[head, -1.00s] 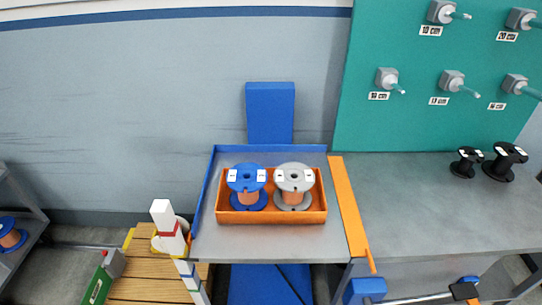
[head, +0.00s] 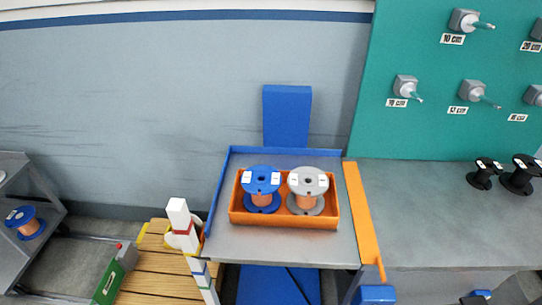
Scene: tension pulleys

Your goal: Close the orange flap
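The orange flap (head: 362,212) is a long narrow strip along the right edge of the grey blue-rimmed table (head: 285,246). It runs from the back corner to the front, and a thin orange piece sticks out at its front end. I cannot tell for certain whether it lies flat or stands tilted. No gripper is clearly in view, and nothing is seen touching the flap.
An orange tray (head: 284,219) holds a blue spool (head: 262,183) and a grey spool (head: 308,184). A grey bench (head: 430,220) with black spools lies right of the flap. A striped white post (head: 182,222) stands at the table's front left. Blue parts show at the bottom edge.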

